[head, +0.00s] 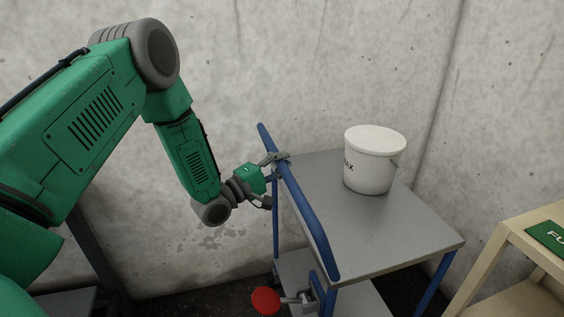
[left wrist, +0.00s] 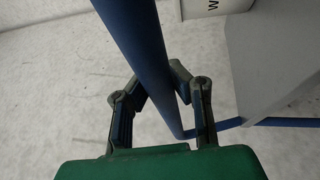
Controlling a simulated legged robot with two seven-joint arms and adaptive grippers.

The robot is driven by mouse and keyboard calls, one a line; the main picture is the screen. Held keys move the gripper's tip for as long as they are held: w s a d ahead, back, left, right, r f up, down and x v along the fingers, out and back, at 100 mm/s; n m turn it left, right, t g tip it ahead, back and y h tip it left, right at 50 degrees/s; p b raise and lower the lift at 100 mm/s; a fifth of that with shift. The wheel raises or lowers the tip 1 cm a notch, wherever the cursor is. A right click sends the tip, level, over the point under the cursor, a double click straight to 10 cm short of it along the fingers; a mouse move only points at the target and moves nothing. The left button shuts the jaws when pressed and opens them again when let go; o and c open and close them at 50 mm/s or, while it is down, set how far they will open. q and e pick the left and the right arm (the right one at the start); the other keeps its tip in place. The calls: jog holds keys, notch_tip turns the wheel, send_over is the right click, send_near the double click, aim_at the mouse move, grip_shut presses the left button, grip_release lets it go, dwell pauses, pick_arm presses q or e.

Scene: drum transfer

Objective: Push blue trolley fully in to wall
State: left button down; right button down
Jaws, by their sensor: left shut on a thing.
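The blue trolley has a grey top shelf (head: 365,235) and a blue push handle (head: 300,205) along its left side. It stands near the concrete wall at the back. A white lidded bucket (head: 372,162) sits upright on the top shelf, towards the back. My left gripper (head: 276,165) is shut on the handle near its far end. In the left wrist view the handle (left wrist: 137,45) passes between the fingers (left wrist: 160,95). My right gripper is not in view.
The concrete wall (head: 300,70) runs behind the trolley, with a corner at the right. A pale wooden stand (head: 500,245) with a green sign (head: 548,236) is at the right, across a narrow gap. A red round knob (head: 265,300) shows below the handle.

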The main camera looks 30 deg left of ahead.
pick_arm(q)
jog(key=c, duration=2.3)
grip_release()
jog(key=w, duration=0.1)
jog(key=w+d+b, duration=0.1)
jog(key=w+d, duration=0.1)
jog(key=shift+w+f, duration=0.1)
jog(key=shift+f, duration=0.15)
jog(key=o, duration=0.9)
jog(key=shift+w+d+f, duration=0.1)
jog(key=shift+w+f, duration=0.05)
jog(key=shift+w, duration=0.1)
jog(key=shift+o, duration=0.2)
jog(key=v, duration=1.2)
jog(key=shift+s+r, duration=0.2)
jog(key=shift+r, duration=0.05)
